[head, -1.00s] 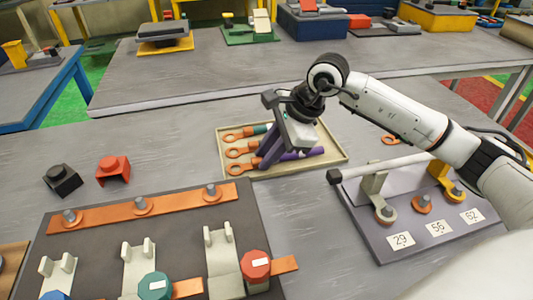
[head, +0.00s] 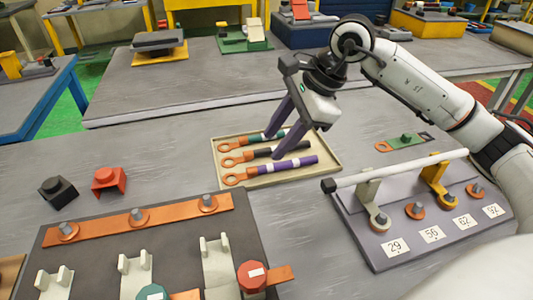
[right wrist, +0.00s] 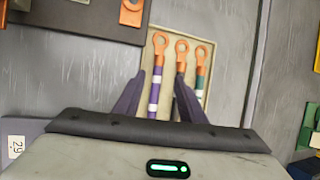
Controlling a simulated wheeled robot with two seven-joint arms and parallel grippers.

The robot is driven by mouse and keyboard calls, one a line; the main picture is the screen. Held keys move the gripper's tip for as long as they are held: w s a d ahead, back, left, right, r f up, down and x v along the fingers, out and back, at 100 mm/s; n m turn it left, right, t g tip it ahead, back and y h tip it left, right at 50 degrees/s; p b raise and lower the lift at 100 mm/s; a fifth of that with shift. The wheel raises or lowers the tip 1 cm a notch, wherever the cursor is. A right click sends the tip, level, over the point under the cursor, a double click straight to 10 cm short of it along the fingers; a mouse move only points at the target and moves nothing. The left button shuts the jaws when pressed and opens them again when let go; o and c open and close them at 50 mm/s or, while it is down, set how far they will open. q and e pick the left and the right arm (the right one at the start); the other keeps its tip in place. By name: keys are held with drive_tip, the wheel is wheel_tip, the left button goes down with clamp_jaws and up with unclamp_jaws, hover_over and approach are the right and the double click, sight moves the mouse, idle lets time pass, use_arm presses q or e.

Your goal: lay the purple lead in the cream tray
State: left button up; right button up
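The purple lead (head: 282,169), with white bands and a copper ring end, lies in the cream tray (head: 334,169) along its near side. It also shows in the right wrist view (right wrist: 156,84). A black lead (head: 262,153) and a green lead (head: 253,138) lie beside it in the same tray, all side by side. My right gripper (head: 288,140) is over the tray, fingers apart and raised above the leads. In the right wrist view its fingers (right wrist: 160,100) stand open, with the purple and black leads showing between them. My left gripper is not in view.
A grey stand with a white bar and number cards (head: 430,233) is right of the tray. A dark board with a copper strip (head: 140,219) is at front left. Red (head: 109,180) and black (head: 58,190) blocks sit left.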

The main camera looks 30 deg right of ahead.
drive_tip(key=shift+v, duration=1.95)
